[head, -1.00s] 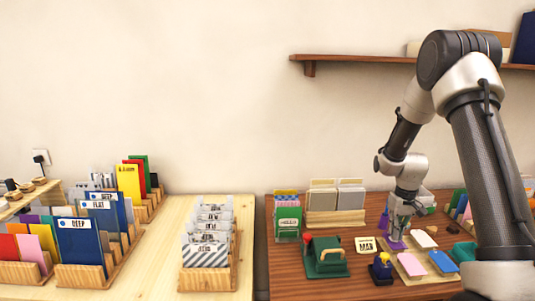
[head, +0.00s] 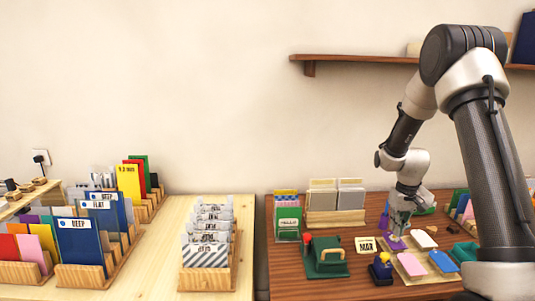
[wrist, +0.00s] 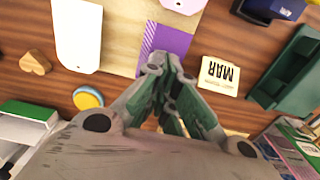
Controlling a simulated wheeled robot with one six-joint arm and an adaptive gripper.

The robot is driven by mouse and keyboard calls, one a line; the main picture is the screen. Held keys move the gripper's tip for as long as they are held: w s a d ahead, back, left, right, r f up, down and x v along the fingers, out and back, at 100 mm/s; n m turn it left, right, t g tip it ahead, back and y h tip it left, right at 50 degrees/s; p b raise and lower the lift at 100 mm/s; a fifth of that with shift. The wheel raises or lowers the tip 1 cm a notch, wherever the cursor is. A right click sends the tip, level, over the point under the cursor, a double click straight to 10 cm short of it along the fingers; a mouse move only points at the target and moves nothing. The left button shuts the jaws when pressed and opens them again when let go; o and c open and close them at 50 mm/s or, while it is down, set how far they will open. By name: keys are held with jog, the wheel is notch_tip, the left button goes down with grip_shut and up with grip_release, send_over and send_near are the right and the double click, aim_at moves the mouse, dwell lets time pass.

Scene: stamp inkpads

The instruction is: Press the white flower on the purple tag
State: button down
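The purple tag (head: 397,243) lies on a pale wooden board (head: 412,272) on the dark table. In the wrist view the purple tag (wrist: 167,42) shows fine stripes along its left side. My gripper (head: 396,236) points down over the tag; in the wrist view my gripper (wrist: 165,72) covers the tag's near end. Its two fingertips are close together. Whether something is held between or below them is hidden. I can make out no white flower or flower stamp.
A white tag (head: 424,239), a pink tag (head: 412,264) and a blue tag (head: 442,261) lie around the purple one. A MAR block (head: 366,245), a green press (head: 326,262) and a navy stamp (head: 381,271) stand to the left. A wooden heart (wrist: 35,62) lies nearby.

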jog(key=shift+r, duration=2.65)
jog(key=shift+m+g, duration=0.3)
jog(key=shift+g, duration=0.3)
jog(key=s, duration=0.2)
jog(key=s+f, duration=0.1)
jog(key=s, duration=0.1)
jog(key=shift+a, duration=0.25)
jog(key=s+a+r+t, duration=0.2)
jog(key=s+a+r, duration=0.1)
jog(key=s+r, duration=0.8)
jog(key=s+a+r+t, duration=0.3)
jog(key=s+r, duration=0.9)
jog(key=s, duration=0.4)
jog(key=shift+a+r+t, duration=0.25)
jog(key=shift+a+t, duration=0.05)
jog(key=shift+a, duration=0.05)
jog(key=shift+d, duration=0.1)
